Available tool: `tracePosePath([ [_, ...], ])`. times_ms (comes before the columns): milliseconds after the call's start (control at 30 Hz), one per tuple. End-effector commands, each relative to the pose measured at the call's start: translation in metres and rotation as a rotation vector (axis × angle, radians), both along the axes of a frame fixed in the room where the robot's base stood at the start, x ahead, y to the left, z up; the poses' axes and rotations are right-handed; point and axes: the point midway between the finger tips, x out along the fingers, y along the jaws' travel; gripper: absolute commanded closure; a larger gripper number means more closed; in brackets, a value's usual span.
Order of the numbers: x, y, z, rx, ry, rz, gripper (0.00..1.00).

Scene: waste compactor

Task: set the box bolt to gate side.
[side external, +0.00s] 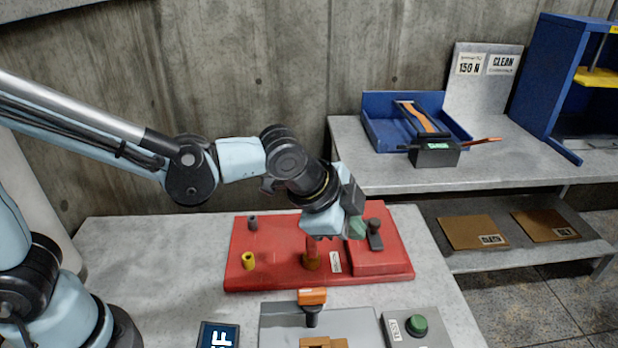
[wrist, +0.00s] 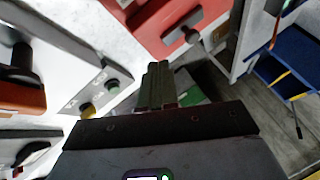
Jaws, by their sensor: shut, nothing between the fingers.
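A red box (side external: 285,268) lies on the grey table, with a raised block at its right end. A dark knob (side external: 375,236) on a dark plate stands on that block; I take it to be the box bolt. The knob also shows at the top of the wrist view (wrist: 192,36). My gripper (side external: 356,228) is just left of the knob in the side view, over the red box. In the wrist view its greenish fingers (wrist: 158,84) are together and empty, with the knob beyond them. I cannot tell whether they touch the box.
The red box also carries a grey post (side external: 253,223), a yellow post (side external: 249,261) and a brownish central post (side external: 312,260). In front are an orange-handled lever (side external: 312,297) and a green button (side external: 417,326). A blue tray (side external: 378,108) stands on the bench behind right.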

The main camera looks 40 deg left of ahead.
Motion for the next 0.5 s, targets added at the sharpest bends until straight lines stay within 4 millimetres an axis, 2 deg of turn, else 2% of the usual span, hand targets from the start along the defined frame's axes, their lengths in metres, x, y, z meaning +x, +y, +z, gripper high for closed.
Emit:
tracePosePath([
  [300,0.020,-0.008,-0.032,0.000,0.000,0.000,1.00],
  [500,0.047,0.002,-0.035,0.000,0.000,0.002,1.00],
])
